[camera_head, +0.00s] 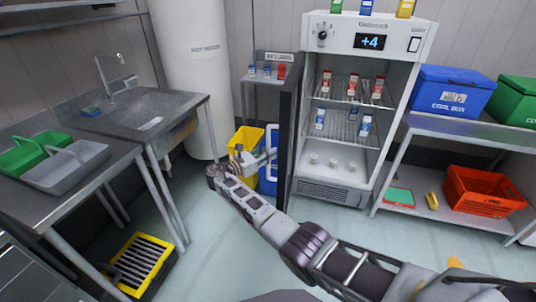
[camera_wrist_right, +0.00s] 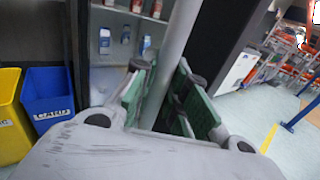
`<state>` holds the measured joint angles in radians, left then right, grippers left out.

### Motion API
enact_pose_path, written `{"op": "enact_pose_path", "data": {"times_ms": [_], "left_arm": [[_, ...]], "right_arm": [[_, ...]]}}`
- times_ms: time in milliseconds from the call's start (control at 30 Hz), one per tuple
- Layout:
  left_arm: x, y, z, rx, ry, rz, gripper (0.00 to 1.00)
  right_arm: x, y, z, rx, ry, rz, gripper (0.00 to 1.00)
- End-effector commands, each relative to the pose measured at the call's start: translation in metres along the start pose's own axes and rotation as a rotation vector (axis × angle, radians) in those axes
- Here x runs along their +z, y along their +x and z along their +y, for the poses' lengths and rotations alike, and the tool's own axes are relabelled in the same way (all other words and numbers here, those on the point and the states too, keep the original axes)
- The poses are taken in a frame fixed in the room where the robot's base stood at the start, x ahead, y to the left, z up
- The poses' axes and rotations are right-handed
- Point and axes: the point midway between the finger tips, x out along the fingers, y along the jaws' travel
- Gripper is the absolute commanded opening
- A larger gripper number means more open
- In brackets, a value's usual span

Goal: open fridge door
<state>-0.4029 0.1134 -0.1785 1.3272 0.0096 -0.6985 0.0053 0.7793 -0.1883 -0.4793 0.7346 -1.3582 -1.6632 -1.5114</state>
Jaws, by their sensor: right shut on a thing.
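The white fridge (camera_head: 367,40) stands at the back, with its display reading +4 and its shelves of small bottles in plain sight. Its dark door (camera_head: 287,135) is swung wide open and shows almost edge-on at the left of the fridge. A pale upright handle (camera_head: 272,152) is on the door's left side. My right gripper (camera_head: 258,161) is at this handle. In the right wrist view the handle (camera_wrist_right: 180,50) runs between the fingers of the right gripper (camera_wrist_right: 165,98), which is shut on it. My left gripper is not in view.
A yellow bin (camera_head: 246,138) and a blue bin (camera_wrist_right: 48,95) stand behind the gripper. The sink bench (camera_head: 165,102) is to the left, with a yellow-framed crate (camera_head: 140,262) on the floor. A table (camera_head: 420,124) with cool boxes is right of the fridge. The middle floor is clear.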

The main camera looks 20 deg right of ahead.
Motion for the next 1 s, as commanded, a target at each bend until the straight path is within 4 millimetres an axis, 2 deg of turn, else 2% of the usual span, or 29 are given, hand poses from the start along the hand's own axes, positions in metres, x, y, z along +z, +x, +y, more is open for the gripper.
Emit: {"op": "enact_pose_path", "data": {"times_ms": [333,367,500,533,1000], "left_arm": [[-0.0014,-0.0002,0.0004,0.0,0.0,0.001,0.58],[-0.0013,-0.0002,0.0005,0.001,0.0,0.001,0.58],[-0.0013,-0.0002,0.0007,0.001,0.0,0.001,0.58],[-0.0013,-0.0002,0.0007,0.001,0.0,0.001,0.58],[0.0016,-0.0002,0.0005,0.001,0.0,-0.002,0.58]], "right_arm": [[-0.0004,-0.0005,0.0003,0.001,0.0,0.002,0.0],[-0.0003,-0.0005,0.0002,0.001,0.0,0.002,0.17],[-0.0002,-0.0004,0.0002,0.001,0.0,0.002,0.35],[-0.0002,-0.0004,0.0002,0.001,0.0,0.001,0.37],[-0.0002,-0.0063,0.0004,0.001,0.0,0.001,0.37]]}}
